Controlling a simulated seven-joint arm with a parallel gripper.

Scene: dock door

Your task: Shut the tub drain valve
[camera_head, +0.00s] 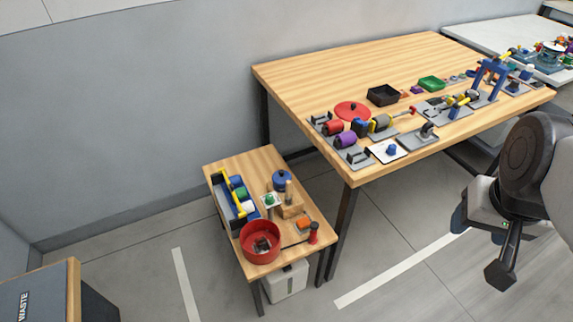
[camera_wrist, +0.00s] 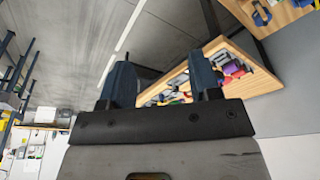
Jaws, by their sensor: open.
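A round red tub (camera_head: 247,256) stands at the front of the small low wooden table. Small dark and red parts lie inside it, too small to make out. A thin dark rod runs from the tub's right side to a red upright piece (camera_head: 313,233) at the table's right edge. I cannot tell for sure which part is the drain valve or how it is set. My gripper (camera_wrist: 162,80) is open and empty, its two blue fingers apart in the wrist view. In the head view it hangs at the right, well away from the tub.
The small table (camera_head: 240,165) also holds a yellow-handled caddy (camera_head: 226,202), a blue pot (camera_head: 282,180) and a wooden block (camera_head: 291,211). A white jug (camera_head: 287,282) stands beneath. A larger crowded workbench (camera_head: 300,75) is behind it. The floor between is clear.

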